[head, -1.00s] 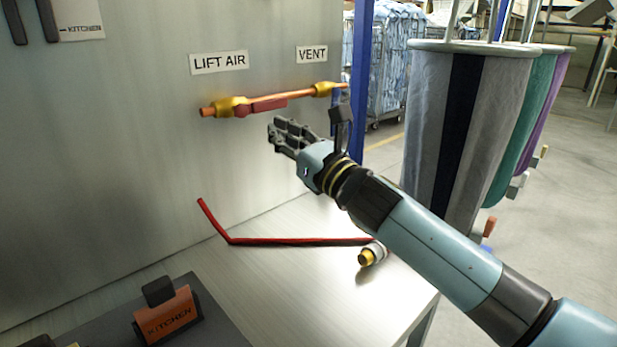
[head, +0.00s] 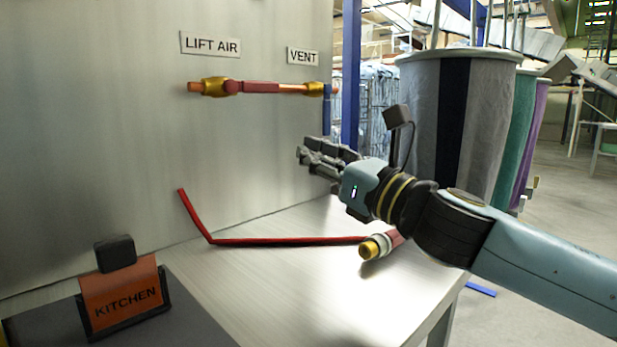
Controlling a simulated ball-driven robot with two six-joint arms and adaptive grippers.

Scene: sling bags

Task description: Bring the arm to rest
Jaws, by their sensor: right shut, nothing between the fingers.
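My right gripper (head: 312,158) shows in the head view, with its arm coming in from the right. It is shut and empty, in front of the metal wall panel and above the table. It touches nothing that I can see. My left gripper is not in view.
A light table (head: 290,290) carries a red hose (head: 290,240) with a brass end fitting (head: 372,248). A copper pipe with a red-handled valve (head: 262,87) is on the wall. An orange KITCHEN sign (head: 122,298) stands at the lower left. Hanging striped bags (head: 452,110) are behind my arm.

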